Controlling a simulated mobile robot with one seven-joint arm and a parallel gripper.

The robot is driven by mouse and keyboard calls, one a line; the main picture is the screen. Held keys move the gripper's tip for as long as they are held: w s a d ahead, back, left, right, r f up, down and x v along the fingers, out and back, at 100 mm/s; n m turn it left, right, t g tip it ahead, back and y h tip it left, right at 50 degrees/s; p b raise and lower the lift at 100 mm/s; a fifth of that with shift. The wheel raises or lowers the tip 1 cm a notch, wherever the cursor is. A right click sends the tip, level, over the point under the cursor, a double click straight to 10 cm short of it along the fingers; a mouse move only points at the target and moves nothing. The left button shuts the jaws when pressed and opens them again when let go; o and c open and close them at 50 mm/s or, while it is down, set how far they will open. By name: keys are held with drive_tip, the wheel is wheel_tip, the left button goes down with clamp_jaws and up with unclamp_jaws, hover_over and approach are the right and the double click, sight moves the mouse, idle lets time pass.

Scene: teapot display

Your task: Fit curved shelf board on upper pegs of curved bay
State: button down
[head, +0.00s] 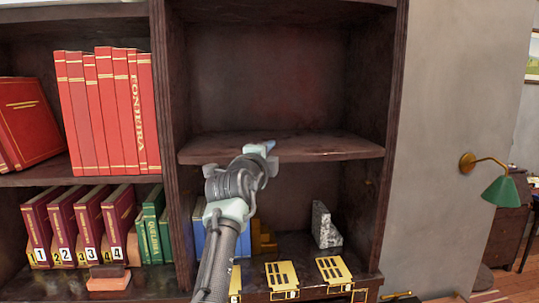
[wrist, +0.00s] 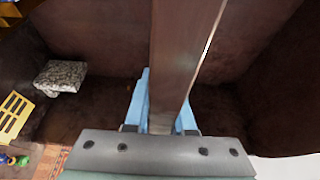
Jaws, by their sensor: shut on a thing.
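The dark brown curved shelf board (head: 325,148) spans the middle of the bay, roughly level, its bowed front edge facing me. My gripper (head: 268,147) is at the board's front edge, left of its middle. In the wrist view the board (wrist: 185,50) runs edge-on between the blue fingers of my gripper (wrist: 160,118), which is shut on it. The curved bay (head: 290,70) is open above the board. The upper pegs are hidden, so I cannot tell whether the board rests on them.
Below the board stand a speckled grey block (head: 325,228) and a yellow stepped piece (head: 262,238). Gold plates (head: 334,268) line the base front. Red books (head: 105,110) fill the left bay. A green lamp (head: 500,190) juts from the right wall.

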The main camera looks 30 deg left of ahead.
drive_tip(key=shift+a+r, duration=0.1)
drive_tip(key=shift+r, duration=0.25)
drive_tip(key=c, duration=0.7)
unclamp_jaws()
drive_tip(key=shift+f, duration=0.55)
drive_tip(key=b+v, duration=0.2)
drive_tip(key=v, duration=0.2)
drive_tip(key=b+v, duration=0.2)
drive_tip(key=v, duration=0.2)
drive_tip(key=b+v, duration=0.3)
drive_tip(key=v, duration=0.2)
drive_tip(key=shift+r, duration=0.4)
